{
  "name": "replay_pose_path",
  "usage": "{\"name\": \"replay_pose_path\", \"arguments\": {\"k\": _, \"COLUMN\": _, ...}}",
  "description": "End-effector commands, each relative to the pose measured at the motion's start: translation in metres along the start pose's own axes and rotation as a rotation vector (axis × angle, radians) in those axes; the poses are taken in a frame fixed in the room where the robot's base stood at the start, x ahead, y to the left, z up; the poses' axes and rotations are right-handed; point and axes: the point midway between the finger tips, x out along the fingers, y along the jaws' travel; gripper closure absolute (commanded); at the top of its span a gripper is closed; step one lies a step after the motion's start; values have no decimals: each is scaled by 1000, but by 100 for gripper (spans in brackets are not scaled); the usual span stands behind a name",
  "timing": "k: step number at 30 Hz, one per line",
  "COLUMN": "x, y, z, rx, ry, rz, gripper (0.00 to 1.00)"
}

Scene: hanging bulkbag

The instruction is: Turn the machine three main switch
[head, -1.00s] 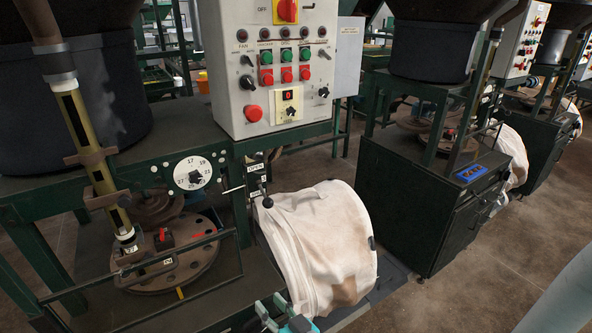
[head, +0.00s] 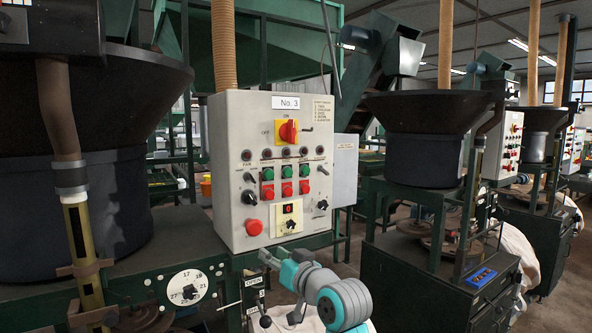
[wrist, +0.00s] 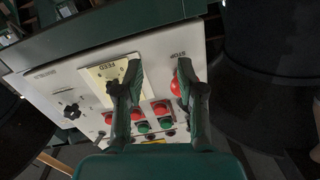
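The machine three main switch (head: 288,132) is a red rotary handle on a yellow plate, high on the light grey control panel (head: 230,130) under a "No. 3" label (head: 287,102). ON is printed above it and OFF to its left; the handle looks roughly upright. My gripper (head: 272,262) is low in front of the panel, below the switch and apart from it. In the wrist view my gripper (wrist: 158,78) is open and empty, its fingers spread before the panel's lower part. The switch is not clearly seen in the wrist view.
Below the switch are green and red buttons (head: 286,180), small selector knobs, a red stop button (head: 254,227) and a yellow feed plate (head: 287,216). A numbered dial (head: 188,291) sits lower left. A grey box (head: 345,170) adjoins the panel's right side. Another machine (head: 430,240) stands right.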

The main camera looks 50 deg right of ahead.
Motion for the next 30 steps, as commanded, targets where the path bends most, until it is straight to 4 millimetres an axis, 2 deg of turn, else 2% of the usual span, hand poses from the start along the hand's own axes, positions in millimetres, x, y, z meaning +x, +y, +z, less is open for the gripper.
{"name": "replay_pose_path", "arguments": {"k": 1, "x": 1, "y": 4, "z": -26, "rx": -11, "ry": 13, "rz": 1, "gripper": 61}}
{"name": "replay_pose_path", "arguments": {"k": 8, "x": -7, "y": 13, "z": -120, "rx": -61, "ry": 30, "rz": 6, "gripper": 61}}
{"name": "replay_pose_path", "arguments": {"k": 12, "x": -21, "y": 16, "z": -177, "rx": -100, "ry": 38, "rz": 14, "gripper": 61}}
{"name": "replay_pose_path", "arguments": {"k": 18, "x": -50, "y": 16, "z": -252, "rx": -161, "ry": 42, "rz": 32, "gripper": 61}}
{"name": "replay_pose_path", "arguments": {"k": 21, "x": -64, "y": 14, "z": -279, "rx": -186, "ry": 42, "rz": 43, "gripper": 61}}
{"name": "replay_pose_path", "arguments": {"k": 24, "x": -74, "y": 13, "z": -297, "rx": -204, "ry": 40, "rz": 49, "gripper": 61}}
{"name": "replay_pose_path", "arguments": {"k": 30, "x": -79, "y": 12, "z": -308, "rx": -216, "ry": 36, "rz": 55, "gripper": 61}}
